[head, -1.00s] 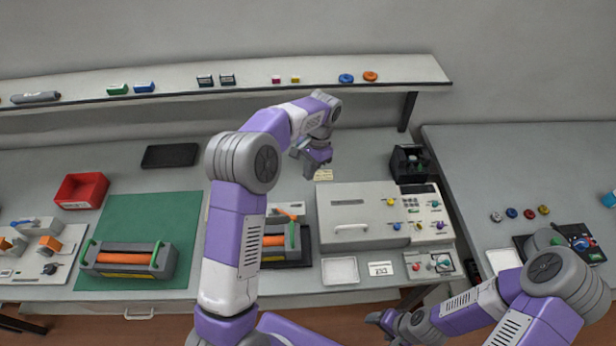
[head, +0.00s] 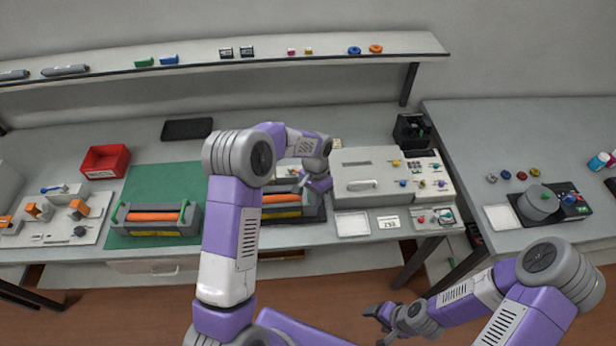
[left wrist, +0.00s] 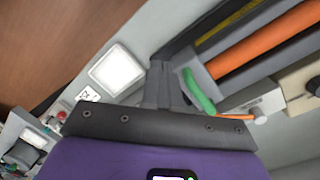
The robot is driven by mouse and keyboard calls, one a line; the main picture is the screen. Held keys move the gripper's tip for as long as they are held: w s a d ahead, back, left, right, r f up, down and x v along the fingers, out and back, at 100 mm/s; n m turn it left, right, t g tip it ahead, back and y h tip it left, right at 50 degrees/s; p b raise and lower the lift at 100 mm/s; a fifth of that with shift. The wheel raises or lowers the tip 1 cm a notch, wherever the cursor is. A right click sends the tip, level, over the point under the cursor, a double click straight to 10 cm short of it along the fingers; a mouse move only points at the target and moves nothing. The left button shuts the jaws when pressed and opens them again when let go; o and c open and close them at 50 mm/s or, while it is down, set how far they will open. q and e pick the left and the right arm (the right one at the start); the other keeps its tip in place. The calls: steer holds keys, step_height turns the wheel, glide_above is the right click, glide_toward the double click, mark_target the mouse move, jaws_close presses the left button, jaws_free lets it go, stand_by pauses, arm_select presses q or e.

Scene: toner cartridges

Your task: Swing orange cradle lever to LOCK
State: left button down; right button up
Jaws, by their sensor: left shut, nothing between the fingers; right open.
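The cradle (head: 283,212) holds an orange roller (head: 275,198) and stands on a dark base at the middle of the bench, partly hidden by my left arm. In the left wrist view the orange roller (left wrist: 270,45) and a green handle (left wrist: 198,92) show close up. The orange lever (left wrist: 235,117) is a thin bar beside a grey knob, partly covered by my gripper body. A LOCK marking cannot be made out. My left gripper (head: 325,185) is shut and empty at the cradle's right end; its fingers (left wrist: 163,75) are near the green handle. My right gripper (head: 370,311) is open, over the floor.
A white machine (head: 365,190) with coloured knobs stands right of the cradle. A white tray (head: 352,224) and a label card lie in front of it. A second roller unit (head: 157,220) sits on a green mat (head: 130,240) at left. A shelf (head: 280,62) runs along the back.

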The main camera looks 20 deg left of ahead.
arm_select(q)
steer(key=shift+n+h, duration=0.7)
steer(key=shift+h, duration=0.2)
steer(key=s+d+f, duration=0.1)
steer(key=f, duration=0.1)
steer(key=s+d+f, duration=0.2)
steer(key=f, duration=0.1)
steer(key=s+d+f, duration=0.1)
steer(key=s+f, duration=0.1)
steer(key=f, duration=0.1)
steer(key=shift+s+d, duration=0.15)
steer(key=shift+s, duration=0.05)
steer(key=s+d+f+n+t+b, duration=0.1)
steer(key=s+d+f+n+b, duration=0.1)
steer(key=s+f, duration=0.4)
steer(key=s+d+f+n+t+h+b, duration=0.1)
steer(key=s+d+f+n+b, duration=0.2)
steer(key=s+f, duration=0.4)
steer(key=s+b, duration=0.1)
steer(key=s, duration=0.2)
steer(key=shift+s+n+h+b, duration=0.3)
steer(key=shift+s+n+b, duration=0.05)
steer(key=shift+s+n, duration=0.05)
steer(key=shift+d+r, duration=0.1)
